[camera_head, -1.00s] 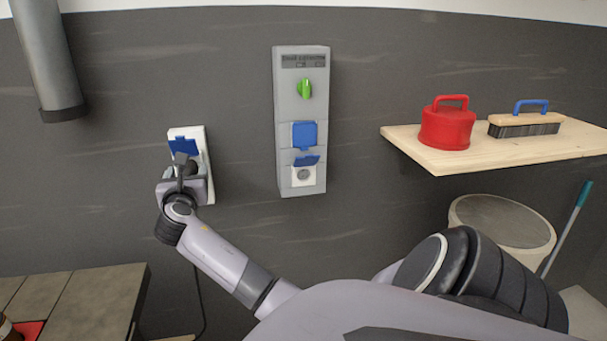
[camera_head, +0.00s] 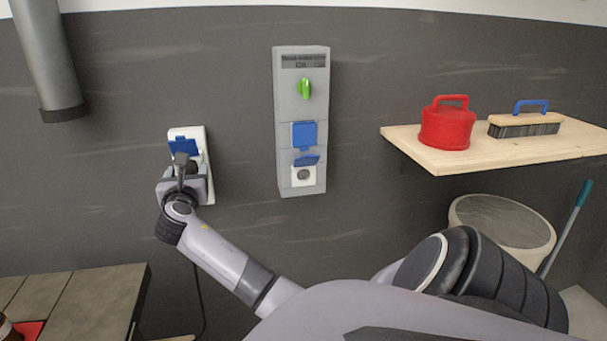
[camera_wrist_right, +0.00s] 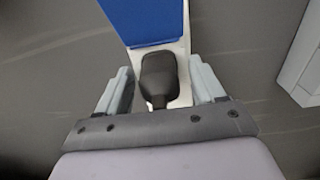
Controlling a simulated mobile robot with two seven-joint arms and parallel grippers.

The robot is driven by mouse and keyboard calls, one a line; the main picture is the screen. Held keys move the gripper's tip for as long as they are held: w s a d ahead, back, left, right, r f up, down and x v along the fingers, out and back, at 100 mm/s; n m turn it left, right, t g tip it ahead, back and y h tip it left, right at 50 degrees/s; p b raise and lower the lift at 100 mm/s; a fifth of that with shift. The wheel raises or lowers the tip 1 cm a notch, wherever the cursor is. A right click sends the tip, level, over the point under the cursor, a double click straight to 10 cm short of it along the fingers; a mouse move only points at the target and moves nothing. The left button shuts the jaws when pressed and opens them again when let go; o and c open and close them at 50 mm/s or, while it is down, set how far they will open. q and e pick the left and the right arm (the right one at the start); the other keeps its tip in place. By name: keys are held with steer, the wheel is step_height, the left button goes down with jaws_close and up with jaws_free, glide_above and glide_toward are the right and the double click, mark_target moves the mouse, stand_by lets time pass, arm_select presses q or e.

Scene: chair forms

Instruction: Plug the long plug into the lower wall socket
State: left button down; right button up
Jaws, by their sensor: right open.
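The black plug (camera_wrist_right: 159,76) sits at the white wall socket (camera_head: 204,166) on the left, below its raised blue lid (camera_head: 184,148). My right gripper (camera_head: 184,173) is at that socket. In the right wrist view its jaws (camera_wrist_right: 160,88) are open on either side of the plug, with a gap on both sides. The plug's contact end is hidden. The grey wall panel (camera_head: 286,120) in the middle has a closed blue lid (camera_head: 304,135) above and a lower socket (camera_head: 303,175) with its blue lid (camera_head: 307,160) raised. That lower socket looks empty. My left gripper is out of view.
A green knob (camera_head: 306,89) is on the panel. A wooden shelf (camera_head: 470,158) at right holds a red canister (camera_head: 447,126) and a brush (camera_head: 526,122). A bin (camera_head: 503,218) stands below it. A table (camera_head: 82,300) is at lower left. A dark cable (camera_head: 200,300) hangs beside it.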

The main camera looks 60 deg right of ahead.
jaws_close()
steer(key=shift+s+a+f, duration=0.1)
steer(key=shift+a, duration=0.05)
steer(key=shift+s+a, duration=0.1)
steer(key=shift+a, duration=0.05)
steer(key=shift+v, duration=2.65)
steer(key=shift+s, duration=0.1)
